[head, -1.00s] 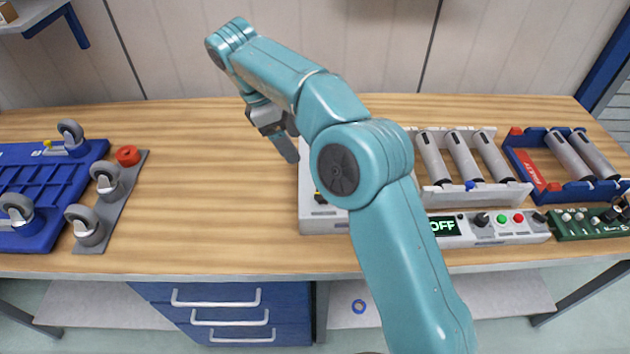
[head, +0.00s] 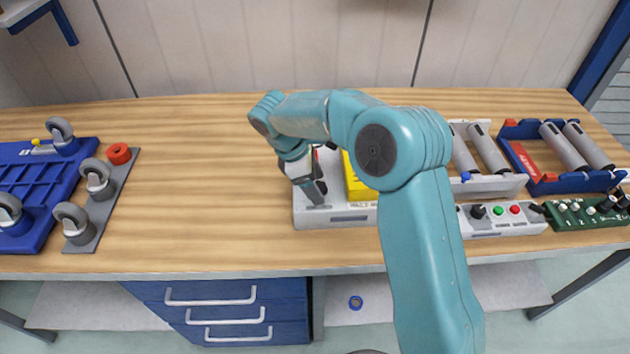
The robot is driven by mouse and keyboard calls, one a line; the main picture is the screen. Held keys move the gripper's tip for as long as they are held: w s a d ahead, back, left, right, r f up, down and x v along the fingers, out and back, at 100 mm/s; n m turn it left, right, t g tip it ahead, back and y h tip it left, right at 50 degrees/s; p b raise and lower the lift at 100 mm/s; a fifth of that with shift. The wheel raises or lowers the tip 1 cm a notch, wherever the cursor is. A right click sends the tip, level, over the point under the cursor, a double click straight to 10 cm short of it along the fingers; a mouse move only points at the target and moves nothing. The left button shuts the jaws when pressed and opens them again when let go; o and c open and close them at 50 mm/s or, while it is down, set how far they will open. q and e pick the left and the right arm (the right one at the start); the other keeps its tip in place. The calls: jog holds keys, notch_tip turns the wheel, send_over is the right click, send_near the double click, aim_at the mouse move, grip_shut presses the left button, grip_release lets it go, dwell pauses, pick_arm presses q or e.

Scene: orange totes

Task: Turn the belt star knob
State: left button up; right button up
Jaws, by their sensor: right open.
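A light grey machine base (head: 345,218) stands near the front middle of the bench, with a yellow block (head: 355,182) on it. My right gripper (head: 316,192) points down over the left part of this base, with its jaws open. A small dark part and a bit of red show beside the gripper; I cannot tell whether the dark part is the star knob. My right arm hides much of the machine's right side. I cannot tell whether the fingers touch anything. My left gripper is not in view.
Right of my arm are a white roller frame (head: 492,186), a blue roller frame (head: 560,187), a button panel (head: 500,226) and a green panel (head: 590,221). At left are a blue caster tray (head: 35,185) and a grey caster plate (head: 110,200). Bare wood lies between.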

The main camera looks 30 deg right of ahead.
jog(key=c, duration=1.1)
jog(key=shift+o, duration=0.2)
jog(key=shift+w+d+r+m+g+y+p, duration=0.1)
jog(key=shift+m+g+y+p, duration=0.15)
jog(key=shift+m+p, duration=0.4)
jog(key=shift+w+m+g+y+p, duration=0.2)
jog(key=shift+m+p, duration=0.25)
jog(key=shift+m, duration=0.4)
jog(key=shift+d+m+g+y+p, duration=0.1)
jog(key=shift+m+g+y+p, duration=0.3)
jog(key=shift+m, duration=0.7)
jog(key=shift+d+m+y+p, duration=0.1)
jog(key=shift+m+y+p, duration=0.35)
jog(key=shift+m, duration=1.05)
